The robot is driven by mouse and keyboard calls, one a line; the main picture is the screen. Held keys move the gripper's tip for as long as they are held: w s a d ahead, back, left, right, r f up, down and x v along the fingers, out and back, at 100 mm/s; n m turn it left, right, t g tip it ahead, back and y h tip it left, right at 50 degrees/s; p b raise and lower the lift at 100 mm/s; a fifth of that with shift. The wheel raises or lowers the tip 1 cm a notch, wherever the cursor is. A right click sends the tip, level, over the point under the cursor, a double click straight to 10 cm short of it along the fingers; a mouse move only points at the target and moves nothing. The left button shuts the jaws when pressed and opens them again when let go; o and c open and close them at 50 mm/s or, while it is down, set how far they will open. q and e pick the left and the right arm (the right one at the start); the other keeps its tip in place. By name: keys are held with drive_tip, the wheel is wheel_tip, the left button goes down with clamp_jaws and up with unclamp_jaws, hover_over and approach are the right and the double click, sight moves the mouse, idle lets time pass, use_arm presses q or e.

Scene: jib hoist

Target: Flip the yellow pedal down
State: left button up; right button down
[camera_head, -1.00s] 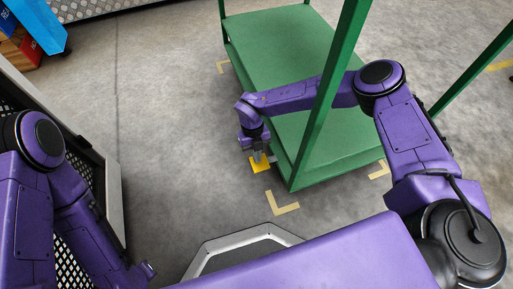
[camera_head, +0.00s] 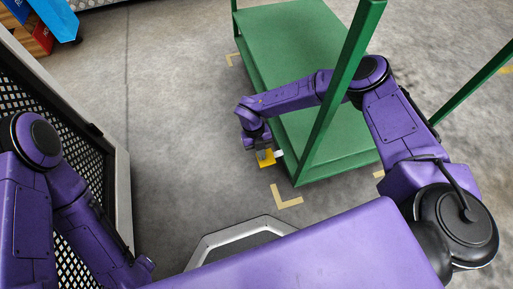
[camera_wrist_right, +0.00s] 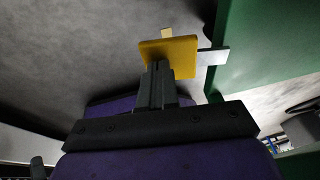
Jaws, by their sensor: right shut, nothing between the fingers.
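The yellow pedal (camera_head: 267,159) sits low at the near left corner of the green cart (camera_head: 330,168). In the right wrist view the pedal (camera_wrist_right: 170,55) is a flat yellow plate beside a pale metal bracket (camera_wrist_right: 213,57) at the cart's edge. My right gripper (camera_head: 261,150) points down at the pedal, its fingers shut with nothing between them. In the right wrist view the closed fingertips (camera_wrist_right: 157,68) overlap the pedal's near edge; I cannot tell whether they touch it. My left arm is at the left, and its fingers do not show.
Green posts (camera_head: 340,90) rise from the cart beside my right arm. Yellow corner marks (camera_head: 286,197) lie on the grey floor. A mesh-sided frame (camera_head: 122,200) stands at the left. Open floor (camera_head: 175,110) lies between it and the cart.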

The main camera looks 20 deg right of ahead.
drive_tip(key=shift+a+f, duration=0.1)
drive_tip(key=shift+f, duration=1.25)
drive_tip(key=shift+f+b, duration=0.15)
drive_tip(key=shift+b, duration=0.15)
drive_tip(key=p+v, duration=0.4)
drive_tip(key=v, duration=0.7)
drive_tip(key=shift+s, duration=0.1)
